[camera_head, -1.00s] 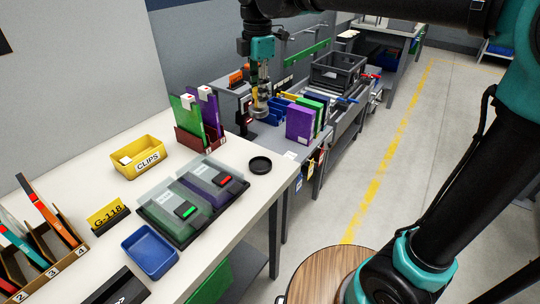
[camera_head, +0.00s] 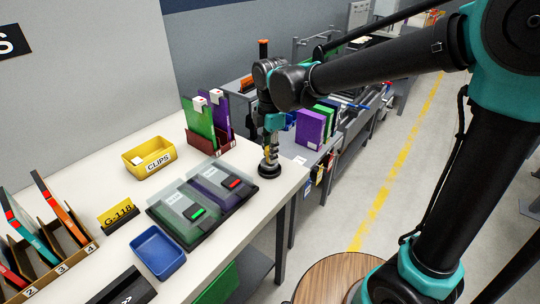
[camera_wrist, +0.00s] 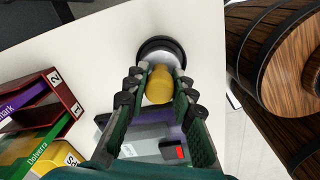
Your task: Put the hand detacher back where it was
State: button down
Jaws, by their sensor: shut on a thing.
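My gripper (camera_head: 271,140) points down over the right end of the white table. It is shut on the hand detacher (camera_head: 268,166), a silver piece with a yellow top. In the wrist view the detacher's yellow top (camera_wrist: 160,84) sits between the two dark green fingers of my gripper (camera_wrist: 158,82). A round black dish (camera_wrist: 160,44) lies at the detacher's lower end; its rim shows around it in the wrist view. I cannot tell whether the detacher touches the bottom of the dish.
Left of the gripper lies a black tray with green and purple clear-lidded cases (camera_head: 190,213). A red rack with folders (camera_head: 210,135), a yellow CLIPS bin (camera_head: 149,157) and a blue bin (camera_head: 158,252) stand nearby. The table's right edge is close to the gripper.

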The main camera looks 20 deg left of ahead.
jog(key=shift+f, duration=0.75)
jog(key=shift+f, duration=0.1)
jog(key=c, duration=1.3)
grip_release()
notch_tip(320, 180, up, 12)
jog(key=shift+s+d+r, duration=0.15)
jog(key=w+d+f+m, duration=0.2)
jog(key=d+f+m, duration=0.2)
jog(key=d, duration=0.2)
jog(key=w+d+f+m, duration=0.2)
jog(key=d+f+m, duration=0.15)
jog(key=d, duration=0.35)
jog(key=s+d+f+m+t, duration=0.1)
jog(key=s+d+f+m, duration=0.1)
jog(key=d+f+m, duration=0.2)
jog(key=s+d+f+m+t, duration=0.1)
jog(key=s+d+f+m, duration=0.2)
jog(key=d+f+m, duration=0.2)
jog(key=s+d+f+m+t, duration=0.1)
jog(key=s+d+f+m, duration=0.2)
jog(key=d+m, duration=0.6)
jog(key=shift+s+d+f+m+t, duration=0.15)
jog(key=shift+d+f, duration=0.25)
jog(key=shift+d, duration=0.5)
jog(key=shift+w+d+f+m+t, duration=0.1)
jog(key=shift+d+f, duration=0.3)
jog(key=shift+d, duration=0.5)
jog(key=shift+s+d+f+m+t, duration=0.15)
jog(key=shift+d+f, duration=0.25)
jog(key=shift+d, duration=0.5)
